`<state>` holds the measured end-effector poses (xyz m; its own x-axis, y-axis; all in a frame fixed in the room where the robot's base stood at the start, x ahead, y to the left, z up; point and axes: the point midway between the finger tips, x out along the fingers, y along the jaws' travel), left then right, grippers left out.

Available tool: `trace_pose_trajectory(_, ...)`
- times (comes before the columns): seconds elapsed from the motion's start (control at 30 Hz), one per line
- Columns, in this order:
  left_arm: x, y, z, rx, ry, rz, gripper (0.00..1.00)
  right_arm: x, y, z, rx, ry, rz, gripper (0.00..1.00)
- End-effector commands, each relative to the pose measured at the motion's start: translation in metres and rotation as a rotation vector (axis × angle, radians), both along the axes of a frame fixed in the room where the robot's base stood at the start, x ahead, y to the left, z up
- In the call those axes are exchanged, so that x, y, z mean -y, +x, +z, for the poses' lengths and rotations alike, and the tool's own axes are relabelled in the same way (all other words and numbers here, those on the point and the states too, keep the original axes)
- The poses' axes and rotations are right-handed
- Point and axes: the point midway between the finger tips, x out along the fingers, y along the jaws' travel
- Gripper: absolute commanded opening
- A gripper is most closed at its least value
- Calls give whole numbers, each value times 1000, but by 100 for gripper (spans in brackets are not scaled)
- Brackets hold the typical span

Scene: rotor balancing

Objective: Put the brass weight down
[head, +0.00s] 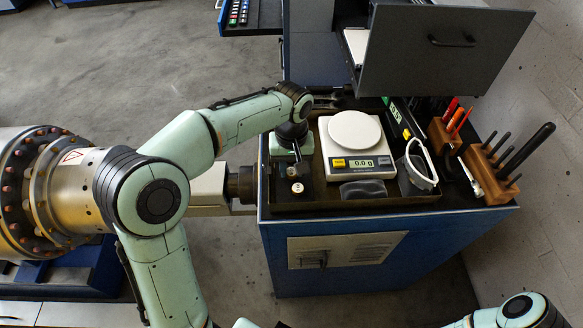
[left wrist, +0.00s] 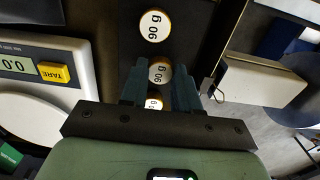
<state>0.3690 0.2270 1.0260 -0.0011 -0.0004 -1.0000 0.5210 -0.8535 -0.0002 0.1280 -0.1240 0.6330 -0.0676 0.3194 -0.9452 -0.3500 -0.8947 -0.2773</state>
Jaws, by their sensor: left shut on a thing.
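My left gripper (head: 297,165) points down at the left side of the dark tray (head: 350,200) on the blue cabinet. In the left wrist view its two fingers (left wrist: 160,88) are shut on a round brass weight (left wrist: 159,72) with a pale top marked 90 g. Another 90 g weight (left wrist: 153,25) stands just beyond the fingertips, and a third weight (left wrist: 154,103) shows partly between the fingers, nearer the palm. One weight (head: 297,187) shows in front of the gripper in the head view. Whether the held weight touches the tray is hidden. My right gripper is out of view.
A white scale (head: 354,132) reading 0.0 g stands right of the gripper, close by. Safety glasses (head: 421,163) and a dark grey item (head: 363,189) lie near it. A wooden tool rack (head: 487,172) stands farther right. A large flanged rotor housing (head: 45,195) is at left.

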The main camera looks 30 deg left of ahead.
Motion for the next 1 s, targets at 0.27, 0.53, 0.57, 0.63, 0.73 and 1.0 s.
trace_pose_trajectory(0.27,0,0,-2,2,0,1,0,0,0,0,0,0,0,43)
trace_pose_trajectory(0.53,0,0,-6,1,1,0,56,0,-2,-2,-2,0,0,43)
trace_pose_trajectory(0.57,0,0,-5,1,1,0,56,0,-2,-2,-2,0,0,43)
trace_pose_trajectory(0.63,0,0,-5,1,1,0,56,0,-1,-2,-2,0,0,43)
trace_pose_trajectory(0.73,0,0,-5,1,1,0,56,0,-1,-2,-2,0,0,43)
trace_pose_trajectory(1.0,0,2,18,7,0,0,56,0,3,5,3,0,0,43)
